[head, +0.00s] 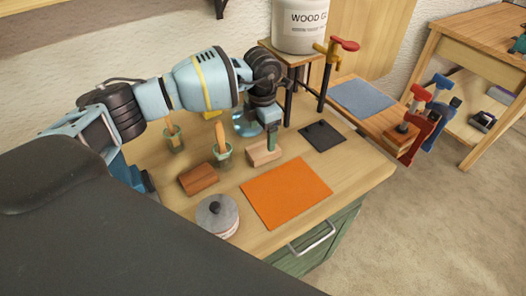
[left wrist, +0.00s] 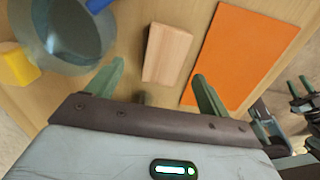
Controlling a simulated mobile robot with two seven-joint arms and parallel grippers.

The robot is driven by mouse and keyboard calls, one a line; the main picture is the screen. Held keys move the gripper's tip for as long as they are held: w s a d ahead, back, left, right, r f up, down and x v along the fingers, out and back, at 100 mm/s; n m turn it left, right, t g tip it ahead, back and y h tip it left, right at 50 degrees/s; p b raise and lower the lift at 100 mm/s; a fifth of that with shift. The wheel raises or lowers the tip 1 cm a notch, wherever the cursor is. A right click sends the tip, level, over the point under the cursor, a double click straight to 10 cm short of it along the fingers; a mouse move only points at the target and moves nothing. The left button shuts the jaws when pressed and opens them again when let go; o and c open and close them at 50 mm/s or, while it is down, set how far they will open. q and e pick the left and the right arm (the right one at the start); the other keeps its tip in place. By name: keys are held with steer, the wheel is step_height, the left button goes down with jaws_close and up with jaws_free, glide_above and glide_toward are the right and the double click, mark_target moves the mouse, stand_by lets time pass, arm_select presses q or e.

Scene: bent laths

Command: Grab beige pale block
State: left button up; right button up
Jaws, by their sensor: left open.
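The beige pale block (head: 262,154) lies on the wooden worktop, left of an orange mat (head: 286,191). My left gripper (head: 269,139) is over the block, pointing down, and partly covers its far side. In the left wrist view the block (left wrist: 167,54) shows whole, beyond and between the two green fingers of the open left gripper (left wrist: 159,72). Nothing is held, and a gap shows between the block and each finger. I cannot tell how high the fingertips are above the worktop.
A glass jar with a wooden-handled tool (head: 222,153) stands close left of the beige block. A reddish-brown block (head: 198,179) and a lidded pot (head: 217,216) are nearer. A bluish glass bowl (head: 243,124) and a dark mat (head: 323,136) lie farther back. The orange mat is bare.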

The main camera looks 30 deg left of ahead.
mark_target(263, 148)
arm_select(q)
steer(key=shift+s+d+f, duration=0.1)
steer(key=shift+s+f, duration=0.05)
steer(key=shift+f, duration=0.3)
step_height(263, 148, down, 3)
steer(key=shift+s+d+f, duration=0.15)
steer(key=shift+f, duration=0.45)
arm_select(e)
steer(key=shift+w+a+r, duration=0.15)
steer(key=shift+w+r, duration=0.2)
steer(key=shift+w, duration=0.05)
arm_select(q)
steer(key=c, duration=1.1)
steer(key=shift+r, duration=0.1)
arm_select(e)
steer(key=shift+d, duration=0.2)
